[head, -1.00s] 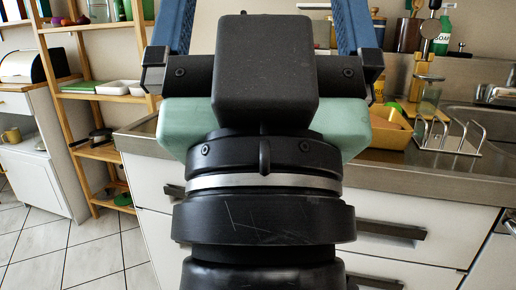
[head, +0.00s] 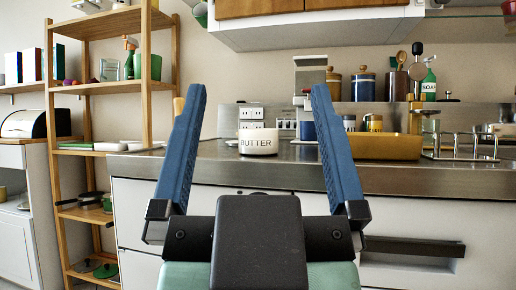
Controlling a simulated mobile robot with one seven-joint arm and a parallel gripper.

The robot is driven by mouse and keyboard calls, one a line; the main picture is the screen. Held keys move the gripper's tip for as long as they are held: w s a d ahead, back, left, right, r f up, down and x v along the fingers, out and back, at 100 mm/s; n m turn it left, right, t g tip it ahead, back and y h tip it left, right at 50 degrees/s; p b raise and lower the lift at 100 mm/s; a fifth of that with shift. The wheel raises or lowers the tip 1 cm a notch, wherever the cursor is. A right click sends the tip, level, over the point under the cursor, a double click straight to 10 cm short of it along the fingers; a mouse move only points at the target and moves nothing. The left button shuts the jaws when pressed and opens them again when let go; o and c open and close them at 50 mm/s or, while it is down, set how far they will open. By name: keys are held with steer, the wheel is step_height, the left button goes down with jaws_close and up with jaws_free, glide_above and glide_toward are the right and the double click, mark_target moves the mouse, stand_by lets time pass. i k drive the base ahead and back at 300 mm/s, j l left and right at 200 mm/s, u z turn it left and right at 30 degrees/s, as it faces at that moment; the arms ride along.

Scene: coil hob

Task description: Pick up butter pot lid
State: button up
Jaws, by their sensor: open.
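A white butter pot (head: 259,146) marked "BUTTER" stands upright on the counter, in the middle of the head view. Its top looks flat and pale; I cannot make out the lid as a separate part from the pot. My gripper (head: 258,92) is open and empty, its two blue fingers pointing up and spread wide. In the picture the pot shows between the fingers, beyond them and apart from them. The pot's front is not covered.
A yellow tray (head: 384,146) lies right of the pot on the counter (head: 290,177). A wire rack (head: 459,146) is further right. Jars (head: 367,87) stand on the ledge behind. A wall cabinet (head: 320,27) hangs above. A wooden shelf (head: 147,85) stands left.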

mark_target(232, 143)
steer(key=j+z, duration=0.25)
steer(key=j, duration=0.5)
steer(key=k+j+z, duration=0.1)
steer(key=j+z, duration=0.15)
steer(key=j, duration=0.5)
